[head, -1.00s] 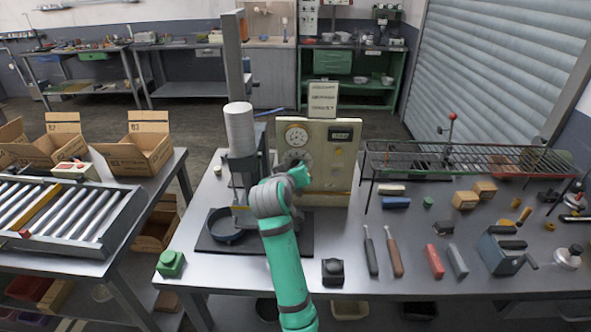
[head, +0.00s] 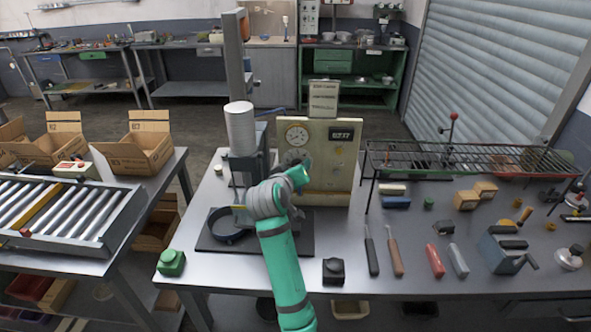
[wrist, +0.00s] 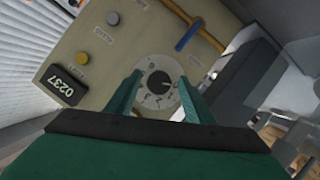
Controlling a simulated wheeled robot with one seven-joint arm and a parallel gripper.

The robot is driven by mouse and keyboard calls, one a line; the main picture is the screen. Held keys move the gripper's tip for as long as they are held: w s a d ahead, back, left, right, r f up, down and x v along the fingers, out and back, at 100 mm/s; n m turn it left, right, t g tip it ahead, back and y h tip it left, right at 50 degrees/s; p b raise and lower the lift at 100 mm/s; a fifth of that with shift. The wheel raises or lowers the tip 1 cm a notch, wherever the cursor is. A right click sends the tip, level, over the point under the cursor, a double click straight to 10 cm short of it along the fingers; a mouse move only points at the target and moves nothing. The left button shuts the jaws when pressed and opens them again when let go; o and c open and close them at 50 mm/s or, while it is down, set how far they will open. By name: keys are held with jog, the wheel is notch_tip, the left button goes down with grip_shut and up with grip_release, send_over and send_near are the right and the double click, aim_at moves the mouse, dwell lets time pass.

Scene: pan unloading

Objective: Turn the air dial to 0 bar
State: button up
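The air dial, a small dark knob on a pale numbered disc (wrist: 157,84), is on the beige panel (wrist: 100,55) in the wrist view. My gripper (wrist: 161,77) has two green fingers standing apart on either side of the dial, with the dial showing between them. I cannot tell whether the fingertips touch it. In the head view my gripper (head: 305,168) is in front of the panel (head: 330,185) and partly hides the dial disc (head: 290,155). The knob's exact setting is too small to read.
The panel has a round gauge (head: 297,136) and a digital display (head: 343,135). A press with a pale cylinder (head: 239,130) stands just left. A blue lever (wrist: 189,34) and a yellow button (wrist: 82,58) sit near the dial. A wire rack (head: 470,160) is at right.

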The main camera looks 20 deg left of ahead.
jog(key=v, duration=1)
jog(key=shift+s+r, duration=0.2)
jog(key=shift+s, duration=0.2)
